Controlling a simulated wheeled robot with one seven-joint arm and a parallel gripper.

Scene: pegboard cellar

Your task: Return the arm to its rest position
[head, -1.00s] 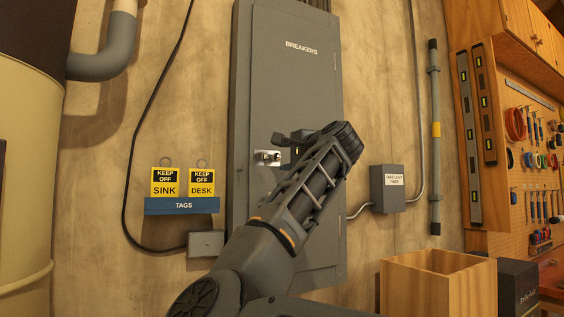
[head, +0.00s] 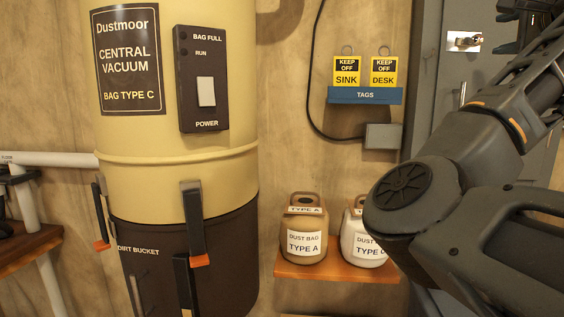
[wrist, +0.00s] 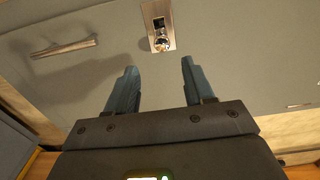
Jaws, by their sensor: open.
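My gripper (wrist: 160,88) is open and empty in the wrist view, its two fingers apart. Ahead of the fingers is the grey breaker cabinet (wrist: 235,60) with a metal latch plate (wrist: 158,25). I cannot tell how far the fingertips are from it. In the head view my arm is bent and raised at the right, in front of the cabinet (head: 428,75). The gripper's dark end (head: 525,18) shows only in part at the top right corner, close to the latch plate (head: 463,41).
The central vacuum (head: 175,185) stands at left with a power switch panel (head: 202,80). Yellow keep-off tags (head: 346,72) hang above a blue strip (head: 365,96). Dust bags type A (head: 306,230) and another, partly behind my arm (head: 352,245), sit on a small wooden shelf (head: 330,268).

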